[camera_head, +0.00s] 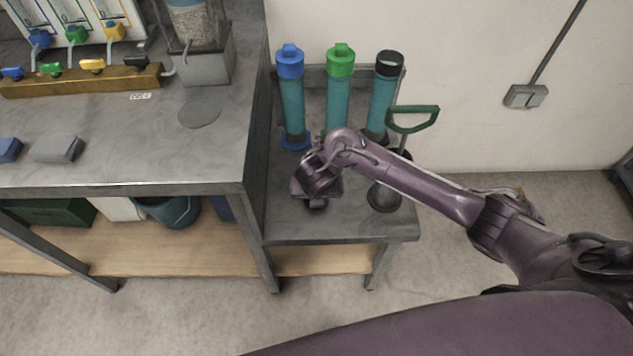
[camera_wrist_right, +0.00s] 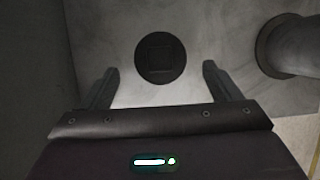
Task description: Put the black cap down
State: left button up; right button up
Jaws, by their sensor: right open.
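A round black cap with a square raised middle (camera_wrist_right: 160,42) lies on the grey low bench in the right wrist view, between and beyond the fingertips. My right gripper (camera_wrist_right: 160,78) is open, its two fingers apart and not touching the cap. In the head view my right gripper (camera_head: 317,197) points down over the low bench (camera_head: 345,225) and largely hides what is under it. At the back of this bench stands a teal tube with a dark top (camera_head: 389,62), which shows no knob. My left gripper is not in view.
A blue-capped tube (camera_head: 291,95) and a green-capped tube (camera_head: 339,90) stand beside it. A green-handled tool (camera_head: 412,120) with a dark round base (camera_head: 384,197) stands right of my gripper. A higher workbench (camera_head: 120,180) borders the left side.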

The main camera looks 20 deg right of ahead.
jog(key=p+v, duration=0.3)
jog(key=v, duration=0.4)
jog(key=shift+s+r+p, duration=0.2)
jog(key=shift+r+p, duration=0.2)
jog(key=shift+a, duration=0.15)
